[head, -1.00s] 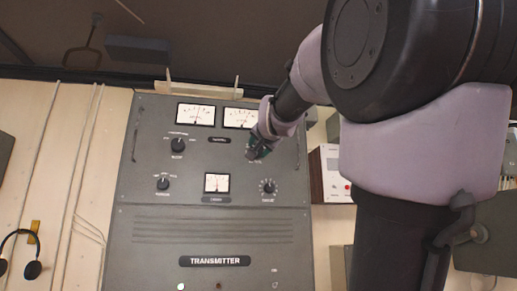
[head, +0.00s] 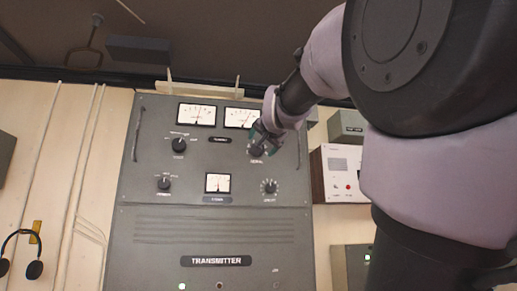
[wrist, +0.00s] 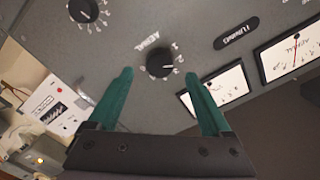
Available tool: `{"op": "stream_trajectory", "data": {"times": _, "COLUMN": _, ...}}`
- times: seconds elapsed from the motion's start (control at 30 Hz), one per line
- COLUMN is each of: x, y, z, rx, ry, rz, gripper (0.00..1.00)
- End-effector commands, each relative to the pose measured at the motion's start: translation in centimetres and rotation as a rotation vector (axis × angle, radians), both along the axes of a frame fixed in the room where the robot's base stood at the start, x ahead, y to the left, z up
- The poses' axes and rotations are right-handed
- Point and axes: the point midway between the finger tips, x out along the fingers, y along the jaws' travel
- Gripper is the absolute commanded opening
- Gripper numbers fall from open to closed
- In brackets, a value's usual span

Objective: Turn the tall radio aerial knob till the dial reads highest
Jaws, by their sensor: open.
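The aerial knob (head: 256,150) is a round black knob on the upper right of the grey transmitter panel. In the wrist view the knob (wrist: 159,65) lies between and just beyond my fingertips, with a white pointer mark and scale marks beside it. My gripper (wrist: 158,75) is open, its green fingers apart with a gap to the knob on each side. In the head view my gripper (head: 264,137) partly covers the panel by the knob. Two white meters sit above: the left one (head: 196,114) has a red needle near mid-scale; the right one (head: 240,118) is partly hidden by a finger in the wrist view.
Other knobs are near: one upper left (head: 179,147), one lower left (head: 164,184) and one lower right (head: 269,187). A small meter (head: 218,183) sits between the lower two. A white-faced box (head: 342,173) stands to the panel's right.

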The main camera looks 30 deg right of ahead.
Motion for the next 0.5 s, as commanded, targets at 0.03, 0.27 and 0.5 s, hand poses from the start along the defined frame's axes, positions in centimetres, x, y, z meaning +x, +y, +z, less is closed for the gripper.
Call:
{"op": "stream_trajectory", "data": {"times": 0.03, "x": -1.2, "y": 0.4, "z": 0.1, "rx": -0.001, "ry": -0.003, "rz": 0.0, "gripper": 0.83}}
{"op": "stream_trajectory", "data": {"times": 0.27, "x": -5.1, "y": 1.4, "z": 0.0, "rx": -0.002, "ry": -0.002, "rz": -0.001, "gripper": 0.83}}
{"op": "stream_trajectory", "data": {"times": 0.5, "x": -6.6, "y": 1.9, "z": -0.1, "rx": 0.0, "ry": 0.001, "rz": -0.001, "gripper": 0.83}}
